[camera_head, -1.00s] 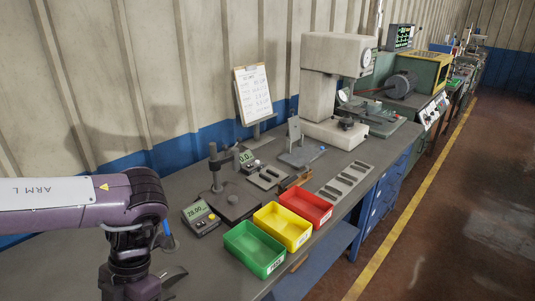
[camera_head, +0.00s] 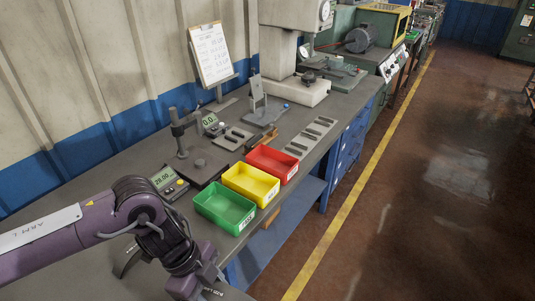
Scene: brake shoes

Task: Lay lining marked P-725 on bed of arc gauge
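My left arm comes in from the lower left, and its gripper (camera_head: 205,288) is at the bottom edge, partly cut off, in front of the green bin. Its fingers are not clear enough to tell open from shut. Several small grey pieces lie in a row on a flat plate (camera_head: 312,137) on the bench, and others lie on a dark tray (camera_head: 233,138) near the gauges. No P-725 marking is readable. A grey stand with an upright plate and a blue knob (camera_head: 262,115) may be the arc gauge; I cannot be sure. My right gripper is not in view.
Green (camera_head: 225,208), yellow (camera_head: 251,184) and red (camera_head: 272,163) bins line the bench's front edge. Open floor lies right.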

